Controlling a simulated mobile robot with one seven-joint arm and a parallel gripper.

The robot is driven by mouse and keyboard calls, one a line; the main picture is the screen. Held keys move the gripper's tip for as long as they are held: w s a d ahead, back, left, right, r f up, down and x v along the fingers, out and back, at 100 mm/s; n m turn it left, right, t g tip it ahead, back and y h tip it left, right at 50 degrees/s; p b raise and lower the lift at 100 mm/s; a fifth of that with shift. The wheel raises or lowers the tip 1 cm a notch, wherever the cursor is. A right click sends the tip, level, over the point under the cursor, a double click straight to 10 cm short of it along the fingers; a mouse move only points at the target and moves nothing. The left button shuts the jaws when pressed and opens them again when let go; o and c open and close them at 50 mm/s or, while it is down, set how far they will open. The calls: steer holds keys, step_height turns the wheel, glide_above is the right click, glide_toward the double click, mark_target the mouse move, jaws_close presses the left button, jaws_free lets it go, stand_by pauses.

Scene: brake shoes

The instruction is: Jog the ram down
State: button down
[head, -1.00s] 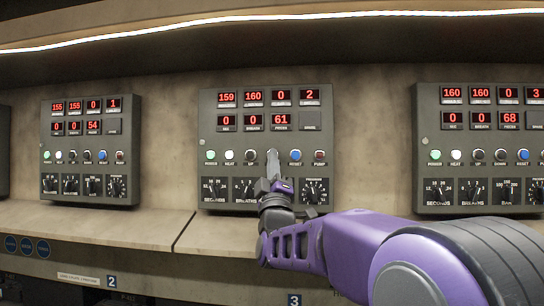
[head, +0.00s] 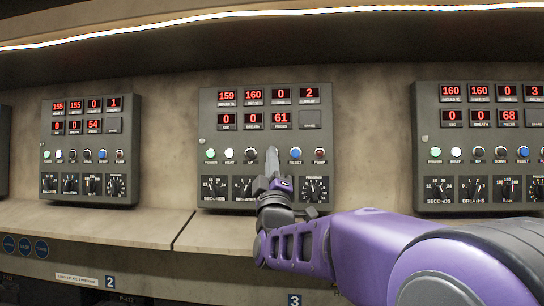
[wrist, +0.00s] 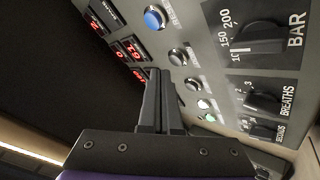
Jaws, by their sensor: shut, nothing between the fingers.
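The middle control panel (head: 223,130) has a row of buttons with dials below. Its red displays read 159, 160, 0, 2 on top and 0, 0, 61 below. My gripper (head: 272,150) is shut and empty, its tips in front of the button row, between the up button (head: 250,154) and the blue reset button (head: 295,154). It hides the down button in the head view. In the wrist view, the down button (wrist: 178,57) shows just right of my gripper's tips (wrist: 160,72); whether they touch is unclear. The blue button (wrist: 154,18) is above.
Similar panels stand at the left (head: 72,170) and right (head: 430,180). Dials sit below the buttons, including the BAR dial (wrist: 250,45). A beige ledge (head: 215,235) runs below the panels, and a lit shelf overhangs above.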

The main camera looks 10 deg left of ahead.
steer(key=shift+s+a+b, duration=0.1)
steer(key=shift+s+b, duration=0.45)
steer(key=shift+s, duration=1.8)
